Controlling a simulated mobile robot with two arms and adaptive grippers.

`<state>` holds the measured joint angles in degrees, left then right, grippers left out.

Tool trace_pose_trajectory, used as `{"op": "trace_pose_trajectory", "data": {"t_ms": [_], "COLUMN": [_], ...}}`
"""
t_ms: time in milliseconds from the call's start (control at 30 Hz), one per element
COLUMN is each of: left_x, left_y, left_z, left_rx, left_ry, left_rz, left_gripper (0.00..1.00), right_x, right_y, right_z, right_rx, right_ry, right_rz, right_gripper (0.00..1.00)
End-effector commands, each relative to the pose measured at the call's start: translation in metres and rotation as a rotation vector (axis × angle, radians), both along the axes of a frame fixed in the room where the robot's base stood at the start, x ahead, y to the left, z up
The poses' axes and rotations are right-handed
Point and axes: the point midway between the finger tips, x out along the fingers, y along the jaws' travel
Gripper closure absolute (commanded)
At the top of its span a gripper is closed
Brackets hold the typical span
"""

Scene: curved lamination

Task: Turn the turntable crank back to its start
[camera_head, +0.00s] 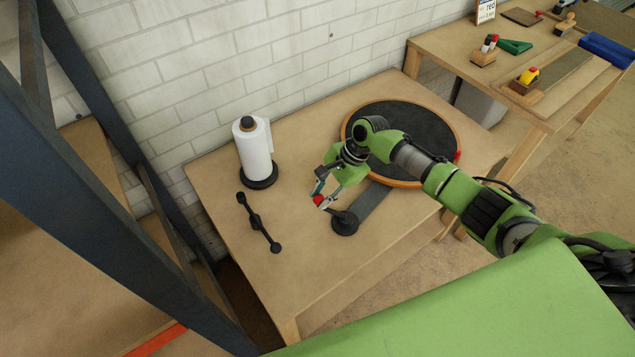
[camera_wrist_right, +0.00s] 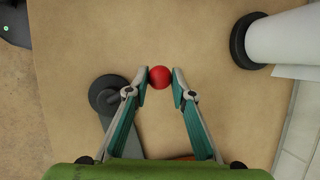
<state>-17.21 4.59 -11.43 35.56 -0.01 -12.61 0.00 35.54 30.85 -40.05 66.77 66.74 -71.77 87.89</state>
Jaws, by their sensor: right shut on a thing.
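The turntable (camera_head: 415,126) is a dark disc with a wooden rim on the table. A grey arm plate (camera_head: 374,200) runs from it to a round black crank hub (camera_head: 344,223). The crank's red knob (camera_head: 318,200) sits above and left of the hub. My right gripper (camera_head: 319,195) is shut on the red knob; in the right wrist view the knob (camera_wrist_right: 159,77) sits between the two fingertips, and the hub (camera_wrist_right: 108,95) is to its left. My right arm hides part of the turntable. My left gripper is not in view.
A paper towel roll (camera_head: 254,152) on a black stand is at the back left of the table. A black bar-shaped handle (camera_head: 257,222) lies left of the crank. A second table (camera_head: 440,45) at the right holds several tools. The front left tabletop is clear.

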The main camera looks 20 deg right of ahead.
Motion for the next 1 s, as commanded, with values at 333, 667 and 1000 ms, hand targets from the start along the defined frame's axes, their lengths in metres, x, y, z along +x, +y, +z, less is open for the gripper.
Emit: {"op": "trace_pose_trajectory", "data": {"t_ms": [333, 667, 1000], "left_x": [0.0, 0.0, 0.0], "left_y": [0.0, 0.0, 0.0], "left_z": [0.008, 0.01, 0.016], "left_rx": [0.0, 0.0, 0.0], "left_ry": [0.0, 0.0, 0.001], "left_rz": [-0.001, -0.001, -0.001], "left_gripper": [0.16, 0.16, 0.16], "right_x": [-0.022, -0.038, -0.055], "right_y": [0.017, 0.021, 0.02], "right_z": [-0.002, -0.001, 0.0], "right_rx": [0.01, 0.007, 0.005], "right_ry": [0.009, 0.007, 0.003], "right_rz": [0.335, 0.643, 0.897], "right_gripper": [1.0, 1.0, 1.0]}}
